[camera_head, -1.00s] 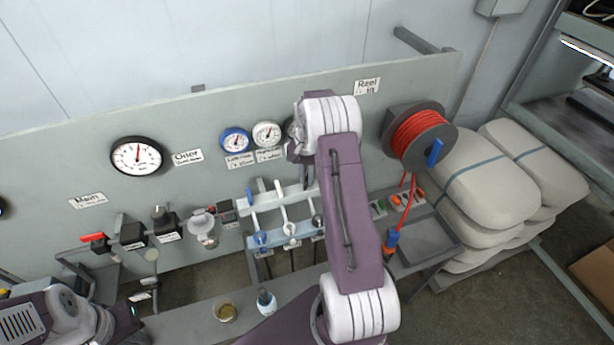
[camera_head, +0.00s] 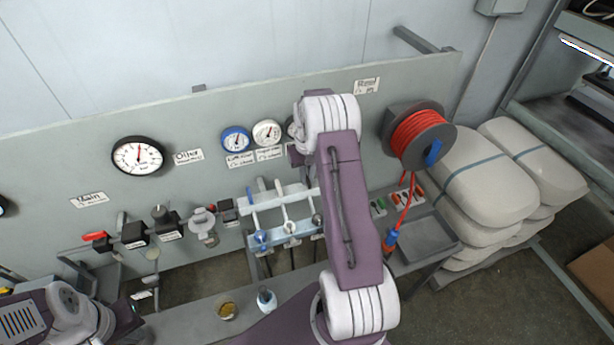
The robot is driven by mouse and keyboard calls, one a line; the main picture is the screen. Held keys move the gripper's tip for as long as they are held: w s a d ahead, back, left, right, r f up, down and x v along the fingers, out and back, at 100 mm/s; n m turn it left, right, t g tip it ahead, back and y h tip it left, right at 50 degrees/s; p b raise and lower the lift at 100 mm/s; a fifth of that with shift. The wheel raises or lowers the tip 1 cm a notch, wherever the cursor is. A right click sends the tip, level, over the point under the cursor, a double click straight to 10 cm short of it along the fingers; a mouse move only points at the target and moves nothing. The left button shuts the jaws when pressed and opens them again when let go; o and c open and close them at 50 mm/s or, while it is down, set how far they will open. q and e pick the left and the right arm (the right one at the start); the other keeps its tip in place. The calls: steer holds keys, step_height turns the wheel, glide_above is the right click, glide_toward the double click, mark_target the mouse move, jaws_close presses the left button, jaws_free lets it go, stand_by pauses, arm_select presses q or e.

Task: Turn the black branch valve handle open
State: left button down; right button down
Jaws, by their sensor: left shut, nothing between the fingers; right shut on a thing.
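The branch manifold (camera_head: 285,240) on the panel carries a blue handle (camera_head: 249,197), a white handle (camera_head: 281,190) and, at its right end, a third branch with a dark knob (camera_head: 317,219). The black branch valve handle lies behind my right arm and I cannot make out its angle. My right arm rises in front of that branch, its wrist (camera_head: 302,138) bent toward the panel. The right gripper is mostly hidden there; a dark part (camera_head: 297,157) shows below the wrist. It is shut at the black handle. My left gripper (camera_head: 143,295) is shut and empty at lower left.
A red main handle (camera_head: 94,236) and a black filter body (camera_head: 160,215) sit left of the manifold. A red hose reel (camera_head: 420,135) stands close right of my arm.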

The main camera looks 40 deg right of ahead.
steer(key=shift+w+d+r, duration=0.1)
steer(key=shift+w+r, duration=0.1)
steer(key=c, duration=1.7)
jaws_free()
steer(key=shift+o, duration=1.2)
steer(key=shift+s, duration=0.1)
steer(key=shift+f, duration=0.1)
steer(key=shift+r, duration=0.25)
step_height(320, 180, up, 9)
steer(key=b, duration=0.2)
steer(key=shift+f, duration=0.15)
